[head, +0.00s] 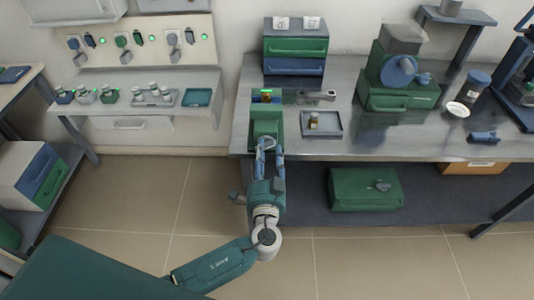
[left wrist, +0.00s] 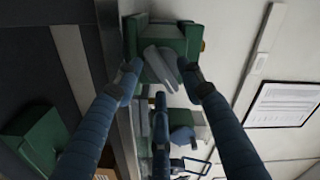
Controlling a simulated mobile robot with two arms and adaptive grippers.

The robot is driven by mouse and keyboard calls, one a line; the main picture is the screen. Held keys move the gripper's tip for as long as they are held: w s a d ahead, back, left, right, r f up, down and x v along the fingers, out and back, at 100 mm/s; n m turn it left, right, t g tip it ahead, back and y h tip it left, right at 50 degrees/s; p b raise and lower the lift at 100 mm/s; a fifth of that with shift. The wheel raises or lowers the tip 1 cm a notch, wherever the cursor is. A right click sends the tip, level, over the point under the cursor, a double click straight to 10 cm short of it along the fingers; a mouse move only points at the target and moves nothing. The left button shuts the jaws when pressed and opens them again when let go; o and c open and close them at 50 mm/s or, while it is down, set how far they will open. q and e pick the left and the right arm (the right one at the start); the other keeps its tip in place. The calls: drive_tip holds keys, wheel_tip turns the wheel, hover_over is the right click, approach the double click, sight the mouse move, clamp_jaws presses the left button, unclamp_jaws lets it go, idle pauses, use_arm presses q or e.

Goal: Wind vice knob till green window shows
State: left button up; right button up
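The green vice (head: 266,122) stands at the front edge of the bench, left of the small tray. A small brass-coloured piece (head: 266,97) shows at its top. My left gripper (head: 269,145) is right in front of the vice. In the left wrist view the vice (left wrist: 142,40) is ahead, with a pale grey knob or bar (left wrist: 158,62) on its near face. The blue fingers of my left gripper (left wrist: 160,72) are spread on either side of this grey part. Contact is unclear. I cannot make out the vice's window. My right gripper is out of view.
A grey tray (head: 334,131) with a small brass piece and a wrench (head: 317,96) lie right of the vice. A drawer unit (head: 295,24) stands behind. A green machine (head: 400,98) is further right; a green case (head: 366,202) sits under the bench.

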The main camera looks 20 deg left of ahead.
use_arm(q)
drive_tip(key=v, duration=1.2)
idle(0.3)
